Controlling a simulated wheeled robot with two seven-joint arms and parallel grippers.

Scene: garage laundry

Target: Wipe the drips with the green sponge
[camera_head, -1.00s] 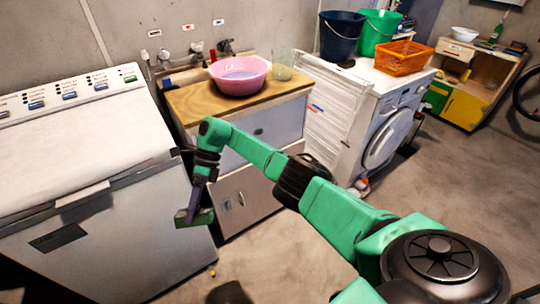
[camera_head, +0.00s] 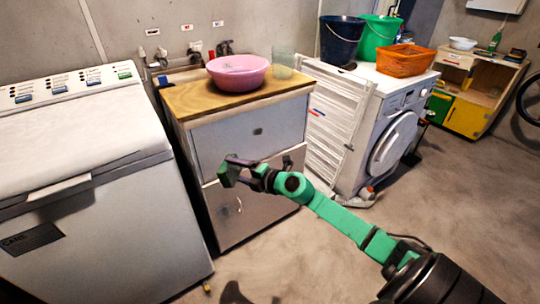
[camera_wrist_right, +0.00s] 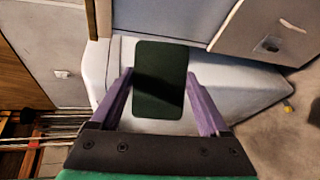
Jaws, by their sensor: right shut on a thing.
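My right gripper (camera_head: 238,172) is shut on the green sponge (camera_wrist_right: 160,72). In the head view it is in front of the grey cabinet (camera_head: 262,198) under the wooden counter (camera_head: 184,98), well below the counter top. In the right wrist view the sponge is a dark green block between the two purple fingers, its broad face towards the camera. A pale surface lies behind it; I cannot tell whether they touch. I cannot make out any drips. My left gripper is not in view.
A pink basin (camera_head: 238,80) and a clear glass (camera_head: 284,64) stand on the counter. A white-lidded appliance (camera_head: 80,150) is at the left. A washing machine (camera_head: 385,135) carries buckets and an orange basket (camera_head: 405,62).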

